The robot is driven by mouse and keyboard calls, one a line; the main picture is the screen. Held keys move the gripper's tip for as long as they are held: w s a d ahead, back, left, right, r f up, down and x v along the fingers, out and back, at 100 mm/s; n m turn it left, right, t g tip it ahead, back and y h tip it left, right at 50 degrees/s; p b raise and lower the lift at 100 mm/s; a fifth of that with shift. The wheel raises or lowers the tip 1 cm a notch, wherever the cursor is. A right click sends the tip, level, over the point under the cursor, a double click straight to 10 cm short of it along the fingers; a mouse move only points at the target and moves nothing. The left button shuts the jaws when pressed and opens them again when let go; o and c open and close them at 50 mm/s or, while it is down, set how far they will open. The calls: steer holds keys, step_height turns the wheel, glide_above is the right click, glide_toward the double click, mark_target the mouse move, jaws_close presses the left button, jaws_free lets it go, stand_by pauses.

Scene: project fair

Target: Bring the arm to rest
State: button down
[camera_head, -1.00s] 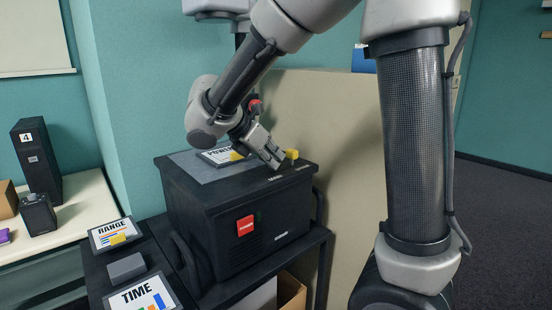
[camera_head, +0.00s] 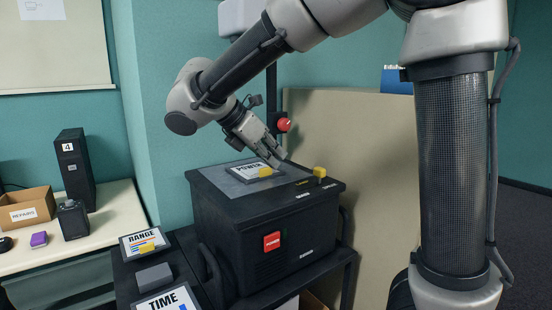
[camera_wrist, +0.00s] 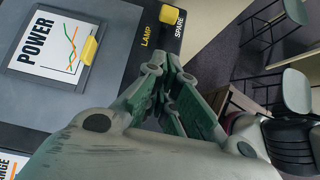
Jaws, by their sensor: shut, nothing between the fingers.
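My gripper (camera_head: 277,158) is shut and empty. It hangs above the top of a black box (camera_head: 262,222) with a red label on its front. In the wrist view my gripper (camera_wrist: 170,75) points past the box's edge, near the words LAMP and SPARE. A POWER card (camera_head: 254,171) with a yellow tab lies on the box's grey top, close to the gripper; it also shows in the wrist view (camera_wrist: 45,45). A yellow block (camera_head: 320,172) sits at the box's right edge and shows in the wrist view (camera_wrist: 172,22). My arm is bent above the box, its forearm sloping down to the left.
RANGE (camera_head: 145,243) and TIME (camera_head: 166,301) cards and a grey block (camera_head: 153,277) lie left of the box. A red button (camera_head: 284,125) stands behind the gripper. A beige panel (camera_head: 365,150) is behind and right. A side table (camera_head: 118,214) holds a black tower (camera_head: 75,170) and a carton (camera_head: 27,207).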

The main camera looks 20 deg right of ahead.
steer(key=s+d+f+m+g+y, duration=0.2)
steer(key=s+d+m+y, duration=0.3)
steer(key=s+d+m, duration=0.65)
steer(key=s+d+f+m+t+y, duration=0.3)
steer(key=s+d+f+m, duration=0.1)
steer(key=s+m, duration=0.4)
steer(key=shift+s+d+m+t+y, duration=0.35)
steer(key=shift+d+m, duration=0.15)
steer(key=shift+m, duration=0.55)
